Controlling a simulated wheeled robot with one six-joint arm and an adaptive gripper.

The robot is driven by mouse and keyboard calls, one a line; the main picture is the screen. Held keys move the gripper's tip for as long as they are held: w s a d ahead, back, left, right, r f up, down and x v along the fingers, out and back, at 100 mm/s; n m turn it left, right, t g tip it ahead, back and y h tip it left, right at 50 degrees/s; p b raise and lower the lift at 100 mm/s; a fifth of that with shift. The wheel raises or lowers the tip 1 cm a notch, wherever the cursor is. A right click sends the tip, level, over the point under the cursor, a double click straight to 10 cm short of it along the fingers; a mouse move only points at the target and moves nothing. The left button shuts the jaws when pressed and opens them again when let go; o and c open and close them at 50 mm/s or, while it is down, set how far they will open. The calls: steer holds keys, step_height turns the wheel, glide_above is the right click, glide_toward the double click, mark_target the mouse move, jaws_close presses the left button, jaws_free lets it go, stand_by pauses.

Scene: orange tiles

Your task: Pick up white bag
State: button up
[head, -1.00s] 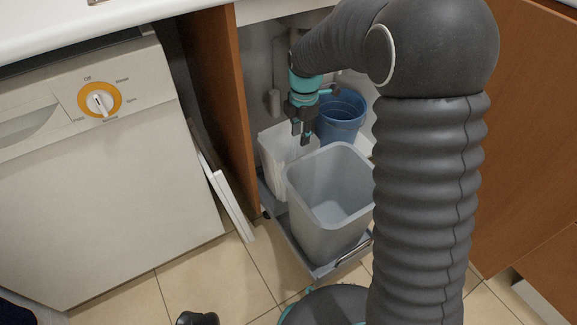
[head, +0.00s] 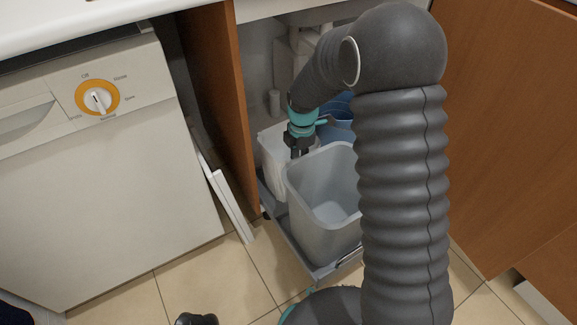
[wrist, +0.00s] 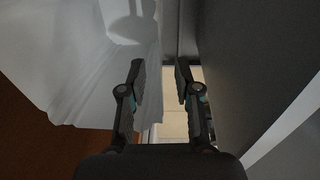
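The white bag (head: 273,163) hangs as a pale, creased shape behind and left of the grey bin in the head view. In the wrist view the white bag (wrist: 75,60) fills the upper left, with its folded edge close to the left finger. My gripper (head: 297,152) points down at the bag's right side, near the grey bin's back rim. In the wrist view my gripper (wrist: 160,82) is open, with nothing between its fingertips. I cannot tell whether the left finger touches the bag.
The open grey bin (head: 296,218) stands in front on a pull-out tray (head: 297,253). A blue bucket (head: 340,127) stands behind, partly hidden by my arm. A wooden cabinet side (head: 232,110) is close on the left. White panels (head: 230,203) lean beside it.

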jaws_close()
steer(key=shift+r, duration=0.1)
